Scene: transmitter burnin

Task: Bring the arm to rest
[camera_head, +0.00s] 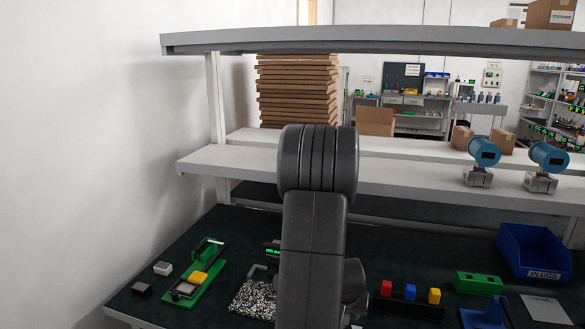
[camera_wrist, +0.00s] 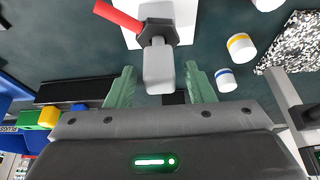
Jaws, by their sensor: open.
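My gripper (camera_wrist: 160,82) shows in the wrist view with its two green fingers spread apart. The grey end of a fitting with a red handle (camera_wrist: 158,40) lies between or just beyond the fingers. I see no finger closed on it, and I cannot tell how far below the fingers it is. The fitting lies over a white plate (camera_wrist: 190,12). In the head view my dark arm stands upright in the middle, reaching over the bench (camera_head: 225,225), and hides my gripper and the fitting.
White caps with yellow (camera_wrist: 241,46) and blue (camera_wrist: 225,79) bands lie near a speckled pad (camera_wrist: 292,42). A green fixture (camera_head: 207,285), a blue plugs bin (camera_head: 535,250) and coloured blocks flank my arm. A shelf (camera_head: 400,178) with two blue-headed transmitters (camera_head: 484,152) spans behind.

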